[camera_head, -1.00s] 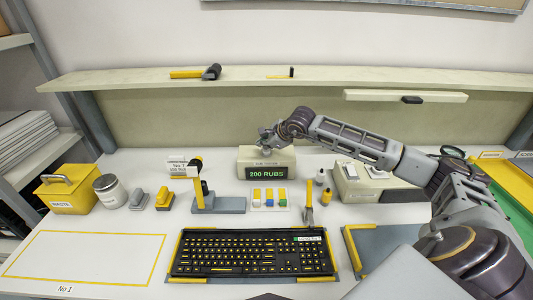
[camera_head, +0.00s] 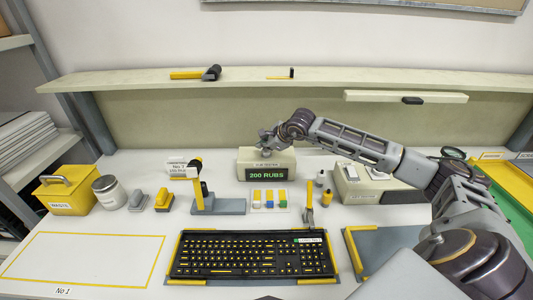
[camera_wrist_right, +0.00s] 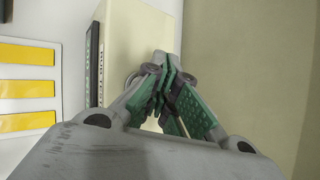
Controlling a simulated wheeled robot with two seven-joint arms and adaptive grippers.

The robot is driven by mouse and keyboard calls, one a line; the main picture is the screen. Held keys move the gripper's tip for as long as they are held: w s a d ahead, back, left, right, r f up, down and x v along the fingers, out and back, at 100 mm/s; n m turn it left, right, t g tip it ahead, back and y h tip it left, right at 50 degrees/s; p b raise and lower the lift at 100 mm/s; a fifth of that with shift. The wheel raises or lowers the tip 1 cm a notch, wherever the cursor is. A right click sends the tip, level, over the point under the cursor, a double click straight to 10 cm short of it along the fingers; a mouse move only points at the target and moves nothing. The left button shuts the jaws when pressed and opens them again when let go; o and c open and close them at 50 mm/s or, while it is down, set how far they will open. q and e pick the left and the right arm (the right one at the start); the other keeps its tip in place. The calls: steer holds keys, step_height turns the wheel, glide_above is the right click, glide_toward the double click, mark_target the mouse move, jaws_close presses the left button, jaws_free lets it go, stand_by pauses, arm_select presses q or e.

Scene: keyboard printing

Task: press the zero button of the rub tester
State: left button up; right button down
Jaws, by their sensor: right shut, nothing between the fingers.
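The rub tester (camera_head: 245,160) is a cream box at the back of the table, with a dark display (camera_head: 267,173) that reads 200 RUBS in green. My right gripper (camera_head: 266,150) is over the top of the box, at its front half. In the right wrist view the gripper (camera_wrist_right: 163,80) is shut and empty, its fingertips at the cream top (camera_wrist_right: 140,30) of the tester. The fingers hide the spot under them, so I cannot tell whether they touch a button. The zero button does not show clearly. My left gripper is not in view.
A grey stand (camera_head: 230,205) and a card with coloured blocks (camera_head: 269,207) lie before the tester. Small bottles (camera_head: 327,198) and a cream box (camera_head: 370,187) stand to the right. A shelf (camera_head: 300,82) runs behind.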

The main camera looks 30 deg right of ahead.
mark_target(265, 153)
steer(key=shift+f, duration=0.2)
stand_by(0.5)
steer(key=shift+f+b, duration=0.25)
steer(key=shift+b, duration=0.25)
steer(key=shift+r, duration=0.15)
stand_by(0.4)
steer(key=shift+r, duration=0.85)
steer(key=shift+r+p, duration=1.1)
steer(key=shift+r, duration=1.4)
